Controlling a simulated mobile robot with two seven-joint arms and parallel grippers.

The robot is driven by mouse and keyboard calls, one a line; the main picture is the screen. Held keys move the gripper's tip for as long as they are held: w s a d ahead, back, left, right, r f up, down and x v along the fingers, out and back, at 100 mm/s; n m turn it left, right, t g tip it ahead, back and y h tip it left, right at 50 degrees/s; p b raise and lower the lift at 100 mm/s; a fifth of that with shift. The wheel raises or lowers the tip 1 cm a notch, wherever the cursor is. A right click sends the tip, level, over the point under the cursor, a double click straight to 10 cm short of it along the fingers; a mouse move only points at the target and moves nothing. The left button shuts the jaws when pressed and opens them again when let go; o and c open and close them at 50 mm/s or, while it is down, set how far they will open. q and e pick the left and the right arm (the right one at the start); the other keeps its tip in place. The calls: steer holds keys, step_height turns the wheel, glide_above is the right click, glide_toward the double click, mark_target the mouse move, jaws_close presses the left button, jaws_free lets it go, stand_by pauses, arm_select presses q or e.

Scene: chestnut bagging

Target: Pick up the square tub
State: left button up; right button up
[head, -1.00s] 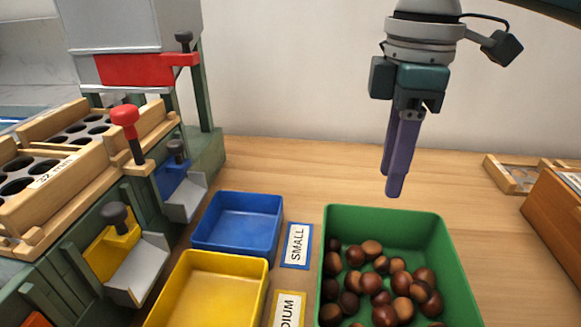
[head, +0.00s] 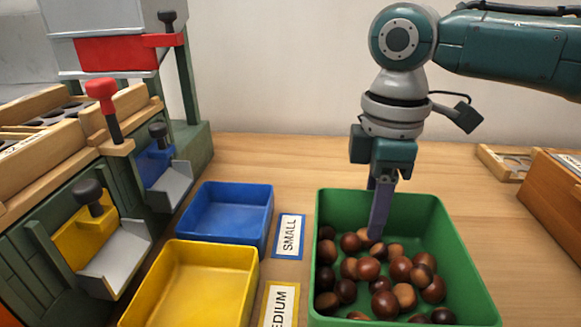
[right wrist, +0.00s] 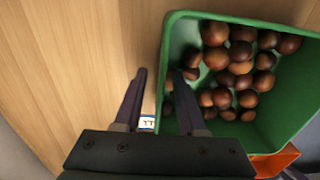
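A green, roughly square tub (head: 463,258) holds many brown chestnuts and stands on the wooden table at the lower right of the head view. It also shows in the right wrist view (right wrist: 268,26). My right gripper (head: 376,205) points down at the tub's far wall. In the right wrist view my right gripper (right wrist: 158,85) is open, with one finger outside the wall and one inside above the chestnuts. The wall runs between the fingers, and I cannot tell if they touch it. My left gripper is not in view.
A blue tub (head: 207,220) and a yellow tub (head: 196,283) stand left of the green one, with a SMALL label (head: 289,236) between. A green sorting machine (head: 196,137) fills the left side. A wooden box (head: 557,200) stands right. The table behind the tub is clear.

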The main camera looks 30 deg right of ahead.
jaws_close()
steer(key=shift+r, duration=0.1)
stand_by(1.2)
